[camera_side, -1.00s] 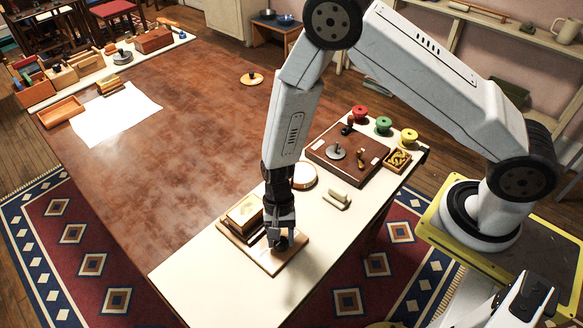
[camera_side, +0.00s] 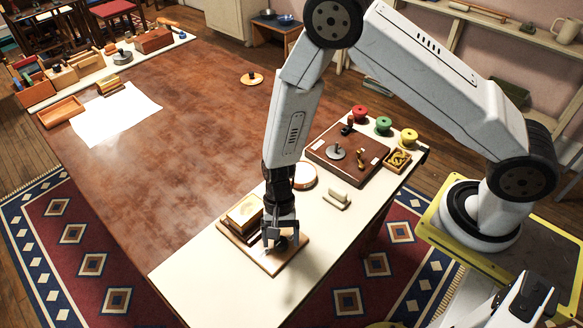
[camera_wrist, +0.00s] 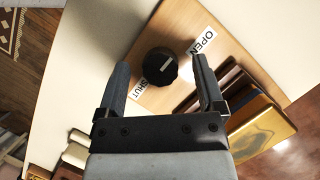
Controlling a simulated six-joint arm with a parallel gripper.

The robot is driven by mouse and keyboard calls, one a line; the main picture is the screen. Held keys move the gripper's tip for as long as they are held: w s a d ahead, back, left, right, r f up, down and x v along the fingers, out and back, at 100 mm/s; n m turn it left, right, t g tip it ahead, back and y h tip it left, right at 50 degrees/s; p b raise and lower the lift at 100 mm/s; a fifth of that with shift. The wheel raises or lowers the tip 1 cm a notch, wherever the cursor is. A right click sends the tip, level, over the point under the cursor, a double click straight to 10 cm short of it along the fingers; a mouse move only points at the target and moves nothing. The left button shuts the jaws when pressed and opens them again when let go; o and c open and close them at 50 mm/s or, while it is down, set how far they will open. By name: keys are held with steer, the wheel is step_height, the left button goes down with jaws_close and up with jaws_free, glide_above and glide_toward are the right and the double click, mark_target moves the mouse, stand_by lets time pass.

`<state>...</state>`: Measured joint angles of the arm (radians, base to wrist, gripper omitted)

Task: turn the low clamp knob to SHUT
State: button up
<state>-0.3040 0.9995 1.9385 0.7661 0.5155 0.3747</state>
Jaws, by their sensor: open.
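The low clamp knob (camera_wrist: 158,67) is black and round with a short pale mark on top, and stands on a wooden board (camera_wrist: 222,62). An OPEN label (camera_wrist: 202,42) is to its upper right and a SHUT label (camera_wrist: 137,90) to its lower left in the wrist view. I cannot tell for sure which label the mark points to. My gripper (camera_wrist: 160,63) is open, its fingers on either side of the knob with visible gaps. In the side view my gripper (camera_side: 280,233) is low over the board (camera_side: 273,266) and mostly hides the knob.
A framed gold-faced block (camera_side: 245,210) sits on the board close beside my gripper. A white handle-like piece (camera_side: 337,199), a round lidded item (camera_side: 304,177) and a brown panel with knobs (camera_side: 335,150) lie farther back. The cream tabletop's near end (camera_side: 205,277) is clear.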

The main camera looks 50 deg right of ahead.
steer(key=v, duration=0.7)
steer(key=shift+r, duration=0.4)
steer(key=shift+w+d, duration=0.1)
steer(key=s+d+r+n+t+h, duration=0.1)
steer(key=s+d+r+n+t, duration=0.1)
steer(key=d+r, duration=0.5)
steer(key=s+d+r+n+t+h, duration=0.2)
steer(key=s+d+r+n+t, duration=0.1)
steer(key=d+r+n, duration=0.4)
steer(key=shift+s+r+t, duration=0.25)
steer(key=shift+r+t, duration=0.15)
steer(key=shift+r, duration=0.05)
